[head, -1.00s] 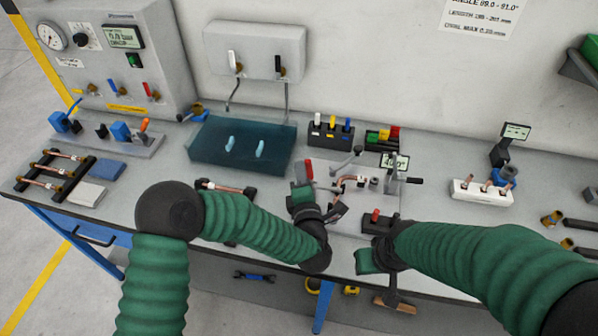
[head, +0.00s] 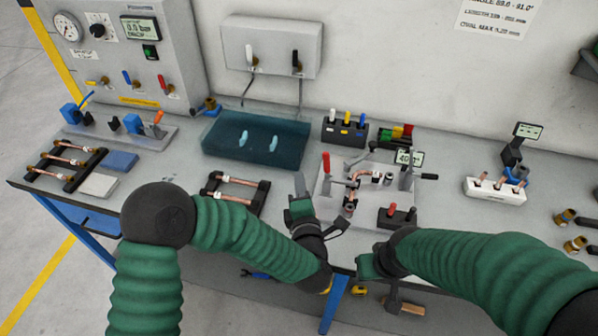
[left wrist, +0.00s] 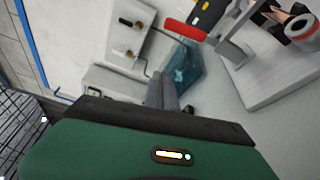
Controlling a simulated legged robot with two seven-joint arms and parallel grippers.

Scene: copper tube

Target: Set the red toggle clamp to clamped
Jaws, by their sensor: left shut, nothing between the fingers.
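The red toggle clamp (head: 326,163) stands with its red handle upright at the left edge of the grey fixture plate. In the left wrist view a red handle (left wrist: 184,30) shows large at the top, to the right of the fingers. My left gripper (head: 299,184) is shut and empty. Its fingers point up and away, just left of the clamp handle and apart from it; they also show in the left wrist view (left wrist: 161,90). My right gripper (head: 368,265) is low at the table's front edge, right of the left one; its jaws cannot be made out.
Bent copper tube (head: 350,190) sits on the fixture plate (head: 402,180).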

